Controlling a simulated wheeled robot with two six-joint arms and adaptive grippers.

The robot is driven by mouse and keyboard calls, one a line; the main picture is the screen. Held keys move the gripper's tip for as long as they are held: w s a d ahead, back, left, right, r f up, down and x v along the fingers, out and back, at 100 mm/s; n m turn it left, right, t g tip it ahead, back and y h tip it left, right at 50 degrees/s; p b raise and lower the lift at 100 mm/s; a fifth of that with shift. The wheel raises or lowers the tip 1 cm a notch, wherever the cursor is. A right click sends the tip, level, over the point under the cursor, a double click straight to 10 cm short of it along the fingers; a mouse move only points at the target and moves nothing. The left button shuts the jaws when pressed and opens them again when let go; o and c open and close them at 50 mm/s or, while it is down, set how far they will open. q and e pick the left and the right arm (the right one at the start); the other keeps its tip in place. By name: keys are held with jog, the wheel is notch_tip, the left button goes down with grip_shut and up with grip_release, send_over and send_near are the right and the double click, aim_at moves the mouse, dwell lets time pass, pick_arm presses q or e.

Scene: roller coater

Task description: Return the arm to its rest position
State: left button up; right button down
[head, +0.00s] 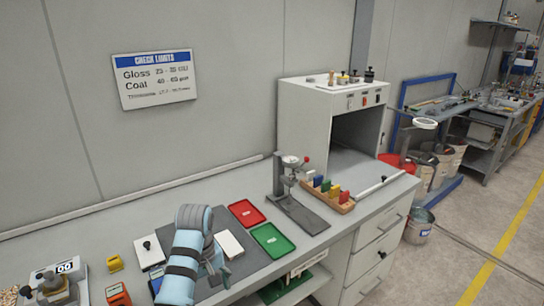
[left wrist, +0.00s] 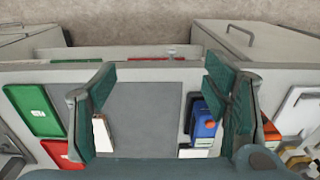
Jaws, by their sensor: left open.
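My left arm rises from the bottom of the head view, and its gripper (head: 217,268) is partly hidden behind the wrist, low over the bench. In the left wrist view the two dark green fingers of the left gripper (left wrist: 158,95) stand wide apart with nothing between them. Below them is the bare grey mat (left wrist: 145,110). A white block (left wrist: 102,133) shows just beside the left finger; it also lies on the mat in the head view (head: 230,244). My right gripper is in neither view.
A red tray (head: 247,212) and a green tray (head: 272,240) lie right of the arm. Behind them stand a gauge stand (head: 291,190) and a rack of coloured blocks (head: 330,195). A large grey cabinet (head: 305,125) is at the back right. Small devices (head: 55,285) crowd the front left.

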pick_arm(q)
jog(key=s+a+f+m+b, duration=0.15)
jog(key=s+f, duration=0.45)
jog(key=f, duration=0.6)
jog(key=s+a+f+m+b, duration=0.1)
jog(key=s+a+f, duration=0.1)
jog(key=s+f, duration=0.75)
jog(key=s+a+f+m+b, duration=0.15)
jog(key=s+f, duration=0.25)
jog(key=f, duration=1.1)
jog(key=s+a+f+m, duration=0.1)
jog(key=s+f, duration=0.3)
jog(key=s, duration=0.5)
jog(key=s+a+f+m+b, duration=0.1)
jog(key=s+a+f, duration=0.2)
jog(key=s, duration=0.6)
jog(key=s+a+f+m+t, duration=0.1)
jog(key=s+f, duration=0.3)
jog(key=s, duration=0.5)
jog(key=shift+s+a+f+y+b, duration=0.3)
jog(key=shift+a+f+y+b, duration=0.1)
jog(key=shift+a, duration=0.4)
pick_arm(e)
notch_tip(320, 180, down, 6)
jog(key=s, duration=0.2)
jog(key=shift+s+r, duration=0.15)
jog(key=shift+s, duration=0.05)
pick_arm(q)
jog(key=shift+w, duration=0.1)
